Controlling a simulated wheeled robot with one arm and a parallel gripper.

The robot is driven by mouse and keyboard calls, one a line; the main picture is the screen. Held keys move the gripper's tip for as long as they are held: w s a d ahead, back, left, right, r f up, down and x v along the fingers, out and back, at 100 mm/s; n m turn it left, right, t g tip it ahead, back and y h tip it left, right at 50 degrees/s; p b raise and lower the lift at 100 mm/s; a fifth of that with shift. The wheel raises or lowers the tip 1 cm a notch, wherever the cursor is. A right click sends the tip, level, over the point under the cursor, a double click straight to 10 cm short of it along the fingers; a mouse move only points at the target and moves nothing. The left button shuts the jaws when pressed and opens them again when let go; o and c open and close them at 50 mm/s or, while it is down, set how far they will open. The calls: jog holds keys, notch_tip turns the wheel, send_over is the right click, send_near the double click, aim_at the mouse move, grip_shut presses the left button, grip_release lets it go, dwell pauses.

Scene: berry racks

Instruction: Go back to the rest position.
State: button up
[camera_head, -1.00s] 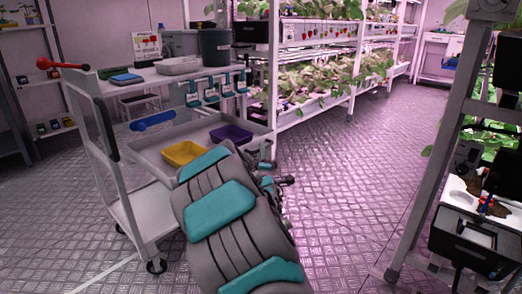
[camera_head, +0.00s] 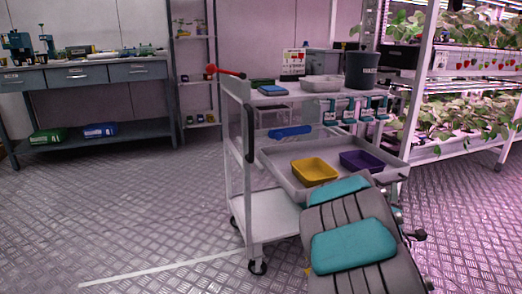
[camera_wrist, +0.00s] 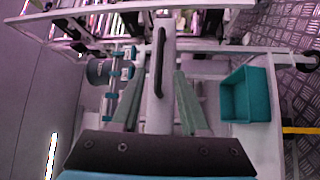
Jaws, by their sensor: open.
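My gripper (camera_wrist: 155,88) shows in the wrist view with its two pale green fingers apart and nothing visible between them. A white post with a black handle (camera_wrist: 158,62) shows beyond and between the fingers; I cannot tell how far off it is. In the head view my grey and teal arm reaches in from the lower right, in front of the cart (camera_head: 268,215), and the gripper itself cannot be made out there.
The cart's tray holds a yellow bin (camera_head: 314,171) and a purple bin (camera_head: 361,161). A dark bucket (camera_head: 361,70) stands on its top. A workbench (camera_head: 85,75) is at far left and a plant rack (camera_head: 460,75) at right. The floor left of the cart is clear.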

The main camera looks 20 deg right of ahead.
jog(key=shift+a, duration=0.1)
jog(key=s+a+f+m+g+y+p, duration=0.1)
jog(key=s+a+m+g+y+p, duration=0.15)
jog(key=a, duration=0.55)
jog(key=s+a+f+m+g+y+p, duration=0.1)
jog(key=s+a+f+m+g+y, duration=0.15)
jog(key=a, duration=0.65)
jog(key=s+a+m+g+y+p, duration=0.1)
jog(key=s+a+m+g+y, duration=0.25)
jog(key=a, duration=0.45)
jog(key=s+a+r+g+y+p, duration=0.1)
jog(key=s+a+g, duration=0.1)
jog(key=s+a, duration=0.3)
jog(key=s+a+r+g+y, duration=0.2)
jog(key=s+a, duration=0.4)
jog(key=s, duration=0.7)
jog(key=s+a+r+g+y+p, duration=0.1)
jog(key=s+a+g, duration=0.3)
jog(key=s, duration=0.5)
jog(key=shift+a+r+p, duration=0.3)
jog(key=shift+a+p, duration=0.05)
jog(key=shift+a, duration=0.45)
